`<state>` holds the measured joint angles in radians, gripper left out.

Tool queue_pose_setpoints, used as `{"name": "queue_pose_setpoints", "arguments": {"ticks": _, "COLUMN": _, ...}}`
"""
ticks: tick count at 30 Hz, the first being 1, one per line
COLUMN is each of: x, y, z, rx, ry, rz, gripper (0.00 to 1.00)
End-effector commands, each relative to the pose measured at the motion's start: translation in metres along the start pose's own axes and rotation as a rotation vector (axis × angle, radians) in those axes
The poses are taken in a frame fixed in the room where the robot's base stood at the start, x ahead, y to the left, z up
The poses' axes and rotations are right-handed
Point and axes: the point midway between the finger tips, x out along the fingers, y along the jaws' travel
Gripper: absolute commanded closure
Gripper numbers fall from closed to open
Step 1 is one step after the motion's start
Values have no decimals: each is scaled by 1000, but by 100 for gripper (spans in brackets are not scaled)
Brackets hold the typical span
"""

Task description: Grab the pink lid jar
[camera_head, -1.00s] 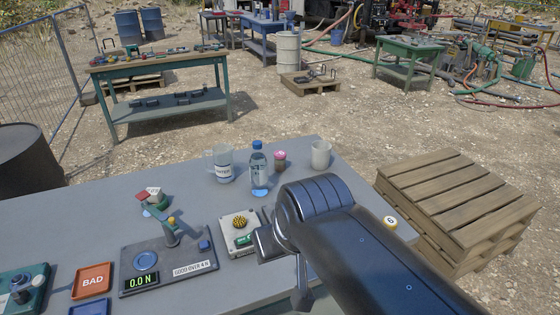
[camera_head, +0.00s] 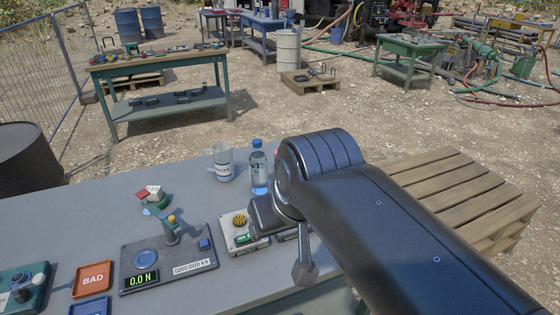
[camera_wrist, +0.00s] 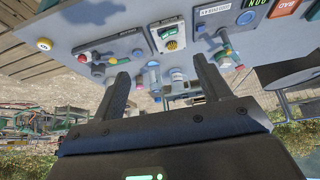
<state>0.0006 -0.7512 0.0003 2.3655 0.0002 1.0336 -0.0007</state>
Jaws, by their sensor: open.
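The pink lid jar (camera_wrist: 137,54) shows small in the wrist view, which is upside down. It stands on the grey table beside the clear water bottle (camera_wrist: 153,77). In the head view my arm covers almost all of the jar, just right of the blue-capped bottle (camera_head: 258,170). My gripper (camera_wrist: 161,67) is open, with nothing between its two dark fingers. In the wrist view the jar appears between the fingers, nearer the left one, but farther off and apart from them.
A labelled clear mug (camera_head: 222,165) stands left of the bottle. Wooden pallets (camera_head: 440,190) stand right.

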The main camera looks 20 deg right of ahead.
Motion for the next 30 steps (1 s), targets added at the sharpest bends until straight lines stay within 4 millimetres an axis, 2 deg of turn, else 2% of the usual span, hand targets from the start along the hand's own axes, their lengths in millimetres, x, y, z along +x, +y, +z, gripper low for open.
{"name": "queue_pose_setpoints", "arguments": {"ticks": 8, "x": 0, "y": 10, "z": -90, "rx": -11, "ry": -7, "rz": 26, "gripper": 30}}
{"name": "queue_pose_setpoints", "arguments": {"ticks": 14, "x": 12, "y": 24, "z": -165, "rx": -23, "ry": -9, "rz": 37, "gripper": 30}}
{"name": "queue_pose_setpoints", "arguments": {"ticks": 18, "x": 28, "y": 39, "z": -217, "rx": -29, "ry": -9, "rz": 41, "gripper": 30}}
{"name": "queue_pose_setpoints", "arguments": {"ticks": 23, "x": 55, "y": 60, "z": -272, "rx": -35, "ry": -9, "rz": 39, "gripper": 30}}
{"name": "queue_pose_setpoints", "arguments": {"ticks": 30, "x": 107, "y": 102, "z": -342, "rx": -33, "ry": -4, "rz": 29, "gripper": 30}}
